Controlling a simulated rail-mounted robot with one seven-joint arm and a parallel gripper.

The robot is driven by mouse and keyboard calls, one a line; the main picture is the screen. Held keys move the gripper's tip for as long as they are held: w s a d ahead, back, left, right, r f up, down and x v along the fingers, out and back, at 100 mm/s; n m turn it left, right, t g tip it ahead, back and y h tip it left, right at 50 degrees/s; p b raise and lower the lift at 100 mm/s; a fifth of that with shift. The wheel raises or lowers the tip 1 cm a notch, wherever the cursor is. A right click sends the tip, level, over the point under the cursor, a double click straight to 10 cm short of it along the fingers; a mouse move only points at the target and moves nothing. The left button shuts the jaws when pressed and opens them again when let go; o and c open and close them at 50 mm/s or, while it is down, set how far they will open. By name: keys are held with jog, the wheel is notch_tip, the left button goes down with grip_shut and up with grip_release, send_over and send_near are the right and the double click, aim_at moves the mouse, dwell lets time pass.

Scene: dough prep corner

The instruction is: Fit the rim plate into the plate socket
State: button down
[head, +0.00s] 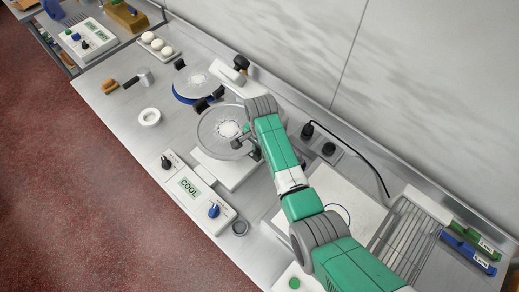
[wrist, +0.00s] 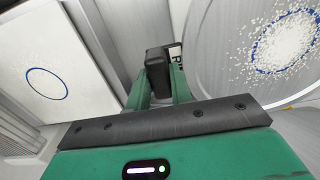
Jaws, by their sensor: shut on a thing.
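A large pale grey round plate (head: 216,123), which I take to be the rim plate, has a heap of white grains inside a blue ring at its middle. It also shows in the wrist view (wrist: 232,65). My gripper (head: 246,143) is at the plate's right edge. In the wrist view my gripper (wrist: 160,92) is shut on a black grip block with a partly hidden white label, beside the plate. A white square base (head: 232,172) lies under the plate, partly hidden; I cannot tell whether they touch. No plate socket is clearly identifiable.
A blue-edged round plate (head: 190,88) with black grips stands behind. A white panel (head: 361,207) with a blue circle lies right. A control box (head: 200,195) reading COOL stands in front. A white ring (head: 149,117), eggs (head: 157,43) and a wire rack (head: 405,235) are around.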

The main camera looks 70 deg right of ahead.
jog(key=shift+r, duration=0.15)
notch_tip(320, 180, down, 8)
jog(key=b, duration=0.5)
jog(key=shift+f+b, duration=1.35)
jog(key=shift+f, duration=0.15)
dwell(0.7)
jog(key=c, duration=1.3)
grip_release()
jog(key=shift+w, duration=0.1)
jog(key=shift+o, duration=0.7)
jog(key=shift+f, duration=0.1)
notch_tip(320, 180, up, 8)
jog(key=p, duration=0.7)
jog(key=shift+p, duration=0.35)
